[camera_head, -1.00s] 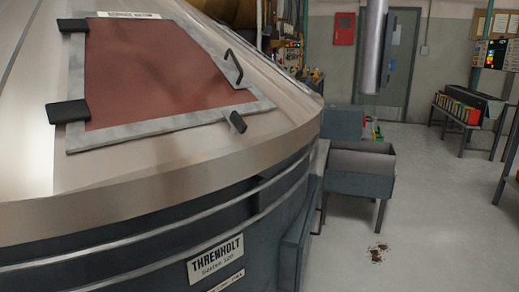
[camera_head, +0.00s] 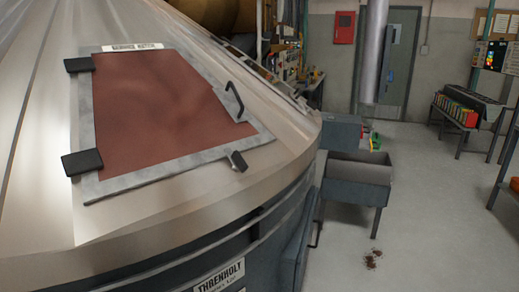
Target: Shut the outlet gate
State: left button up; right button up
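No outlet gate can be made out in the head view. A large metal vessel (camera_head: 40,215) with a sloping top fills the left half. On its top is a shut service hatch (camera_head: 165,110) with a reddish panel, a grey frame, dark hinges on the left, a black handle (camera_head: 235,98) and a latch (camera_head: 238,161) on the right. A nameplate reading THRENHOLT (camera_head: 219,276) is on the vessel's side, cut by the bottom edge. Neither of my grippers is in view.
A grey open trough on legs (camera_head: 357,180) stands right of the vessel. Dark crumbs (camera_head: 373,259) lie on the floor (camera_head: 440,215), which is clear to the right. A bench with coloured binders (camera_head: 458,112) and a door (camera_head: 398,65) are at the back.

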aim_at(364, 144)
jog(key=i+l, duration=0.25)
jog(key=l, duration=0.2)
jog(key=i+l, duration=0.25)
jog(key=l, duration=0.25)
jog(key=i+l, duration=0.3)
jog(key=l, duration=0.15)
jog(key=i+l, duration=0.25)
jog(key=l, duration=0.25)
jog(key=i+l, duration=0.25)
jog(key=l, duration=0.2)
jog(key=i+l+z, duration=0.1)
jog(key=i+l, duration=0.15)
jog(key=l, duration=0.25)
jog(key=i+l, duration=0.3)
jog(key=l, duration=0.15)
jog(key=i+l, duration=0.25)
jog(key=l, duration=0.2)
